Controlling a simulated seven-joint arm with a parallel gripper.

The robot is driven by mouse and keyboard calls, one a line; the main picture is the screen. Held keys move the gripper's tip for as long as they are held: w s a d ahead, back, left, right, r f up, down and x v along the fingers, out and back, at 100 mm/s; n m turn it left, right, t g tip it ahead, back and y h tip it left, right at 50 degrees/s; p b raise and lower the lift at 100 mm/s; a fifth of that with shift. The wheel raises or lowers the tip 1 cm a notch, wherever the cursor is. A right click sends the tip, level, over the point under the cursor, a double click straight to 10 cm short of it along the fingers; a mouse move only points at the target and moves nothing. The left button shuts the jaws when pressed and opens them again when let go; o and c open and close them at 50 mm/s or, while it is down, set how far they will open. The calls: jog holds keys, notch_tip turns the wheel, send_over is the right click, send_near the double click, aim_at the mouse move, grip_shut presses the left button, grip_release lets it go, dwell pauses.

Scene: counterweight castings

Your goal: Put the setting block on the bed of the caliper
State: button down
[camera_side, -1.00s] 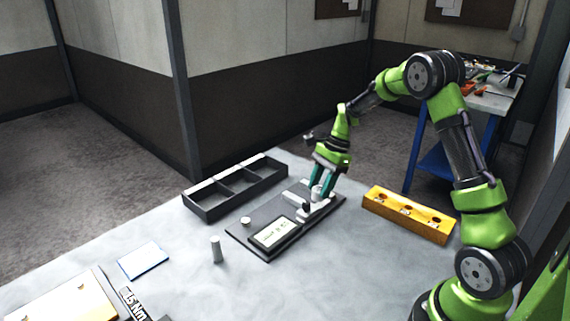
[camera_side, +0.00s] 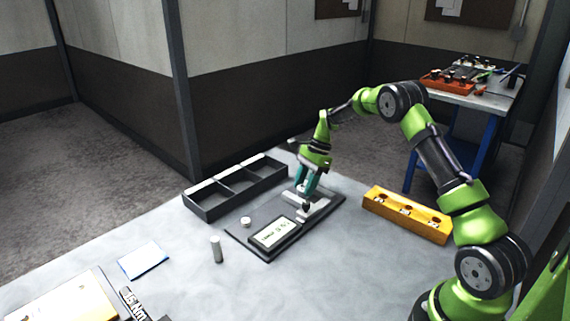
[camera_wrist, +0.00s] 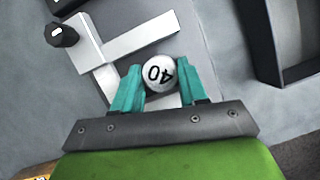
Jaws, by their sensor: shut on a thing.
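My gripper (camera_side: 305,193) is shut on a pale round block marked 40 (camera_wrist: 159,73), which looks like the setting block. In the wrist view its round top sits between the two teal fingertips (camera_wrist: 160,90). In the side view the fingers mostly hide it. The caliper (camera_side: 315,211) has pale metal bars on a dark plate, with a lit display (camera_side: 272,233) at its front. In the wrist view its crossing bar (camera_wrist: 150,36) lies just beyond the block, with a black knob (camera_wrist: 62,35) at upper left. I cannot tell whether the block touches the caliper.
A black compartment tray (camera_side: 235,188) stands behind and left of the caliper. An orange holder with holes (camera_side: 407,214) is at right. A small pale disc (camera_side: 245,221) lies on the plate's left part. A grey cylinder (camera_side: 216,249) stands on the table. A white card (camera_side: 142,260) lies further left.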

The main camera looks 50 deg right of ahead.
jog(key=shift+f, duration=0.1)
jog(key=c, duration=0.6)
grip_release()
